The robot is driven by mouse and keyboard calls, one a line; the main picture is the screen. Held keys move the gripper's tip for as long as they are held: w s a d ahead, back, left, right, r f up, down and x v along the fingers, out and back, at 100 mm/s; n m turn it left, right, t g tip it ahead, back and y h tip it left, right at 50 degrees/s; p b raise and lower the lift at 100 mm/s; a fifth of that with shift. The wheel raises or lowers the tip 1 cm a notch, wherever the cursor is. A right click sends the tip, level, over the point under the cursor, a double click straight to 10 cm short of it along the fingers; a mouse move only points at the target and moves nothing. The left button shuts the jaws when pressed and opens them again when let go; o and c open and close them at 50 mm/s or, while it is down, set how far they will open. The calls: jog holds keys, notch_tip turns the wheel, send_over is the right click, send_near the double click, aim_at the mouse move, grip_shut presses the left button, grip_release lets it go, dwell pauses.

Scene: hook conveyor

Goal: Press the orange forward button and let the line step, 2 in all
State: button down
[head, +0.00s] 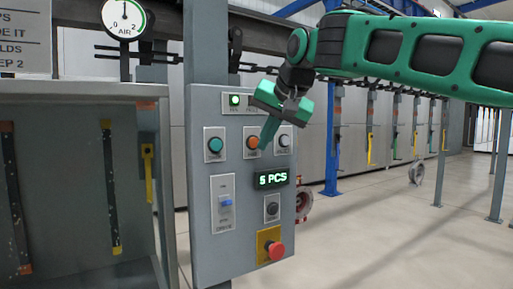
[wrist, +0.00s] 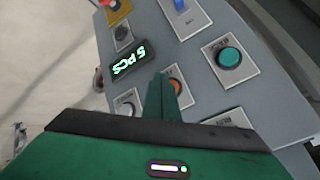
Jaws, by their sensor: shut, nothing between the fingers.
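The orange button (head: 252,143) sits in the upper row of the grey control panel (head: 230,265), between a teal button (head: 215,145) and a pale button (head: 284,141). My gripper (head: 268,132) is shut and empty, its fingertips just in front of the panel by the orange button. In the wrist view the closed fingers (wrist: 163,94) partly cover the orange button (wrist: 176,84). I cannot tell whether the tips touch it. The display (head: 272,180) reads "5 PCS" in green. A green lamp (head: 235,100) is lit above the buttons.
A red emergency stop (head: 275,251) on a yellow plate, a blue switch (head: 226,202) and a black knob (head: 272,209) sit lower on the panel. An overhead chain (head: 350,79) carries hanging parts behind. A grey booth (head: 65,90) stands left. Floor at right is open.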

jog(key=shift+s+d, duration=0.65)
jog(key=shift+s, duration=0.3)
jog(key=shift+s+d, duration=0.6)
jog(key=shift+s, duration=0.35)
jog(key=s+d+f+m+g+h, duration=0.15)
jog(key=s+d+f, duration=0.25)
jog(key=d+f, duration=0.7)
jog(key=s+d+f+m+g+h, duration=0.1)
jog(key=s+d+f+g+h, duration=0.2)
jog(key=d+f, duration=0.9)
jog(key=s+d+f+g, duration=0.1)
jog(key=s+d+f, duration=0.4)
jog(key=s, duration=0.4)
jog(key=s+d+f+m+g, duration=0.1)
jog(key=s+d+f, duration=0.4)
jog(key=s, duration=0.4)
jog(key=s+d+f+m+g, duration=0.1)
jog(key=s+d+f, duration=0.5)
jog(key=s, duration=0.3)
jog(key=shift+s, duration=0.2)
